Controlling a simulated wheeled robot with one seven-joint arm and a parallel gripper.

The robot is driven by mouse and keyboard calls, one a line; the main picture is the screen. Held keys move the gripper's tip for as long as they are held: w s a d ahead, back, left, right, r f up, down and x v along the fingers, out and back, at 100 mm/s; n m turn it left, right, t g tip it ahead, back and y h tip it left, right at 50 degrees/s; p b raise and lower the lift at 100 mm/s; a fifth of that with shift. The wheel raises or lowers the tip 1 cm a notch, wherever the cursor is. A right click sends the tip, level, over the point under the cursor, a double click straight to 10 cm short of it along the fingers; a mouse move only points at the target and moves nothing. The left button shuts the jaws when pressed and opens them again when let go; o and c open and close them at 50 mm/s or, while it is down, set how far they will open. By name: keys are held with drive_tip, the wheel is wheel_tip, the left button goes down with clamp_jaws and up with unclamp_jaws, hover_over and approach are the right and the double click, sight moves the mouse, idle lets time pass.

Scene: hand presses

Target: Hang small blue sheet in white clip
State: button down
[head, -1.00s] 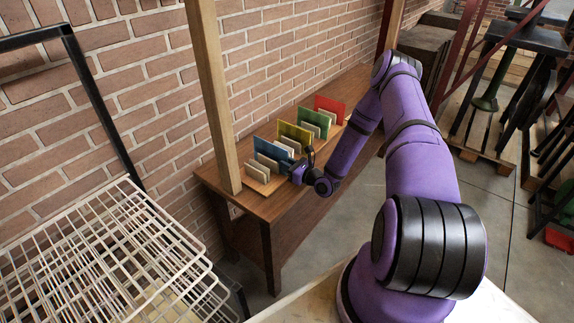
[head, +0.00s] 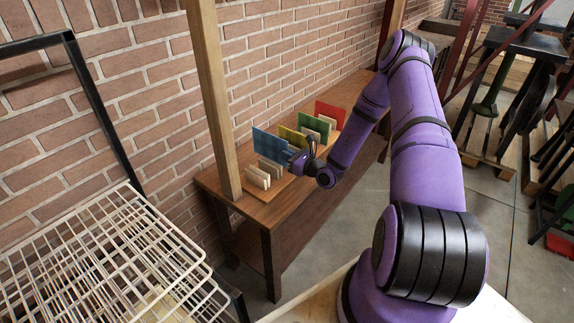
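The small blue sheet (head: 270,145) stands upright above the wooden rack on the table, raised over the pale dividers. My gripper (head: 294,158) is at the sheet's right edge and appears shut on it. The fingertips are small and partly hidden against the sheet. No white clip can be made out in this view.
The rack (head: 257,193) also holds a yellow sheet (head: 290,138), a green sheet (head: 309,121) and a red sheet (head: 330,110). A wooden post (head: 212,100) rises from the table (head: 280,211) left of the rack. A white wire rack (head: 120,255) is at lower left.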

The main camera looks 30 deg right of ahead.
drive_tip(key=shift+r, duration=0.35)
drive_tip(key=v, duration=0.7)
idle(0.7)
idle(0.4)
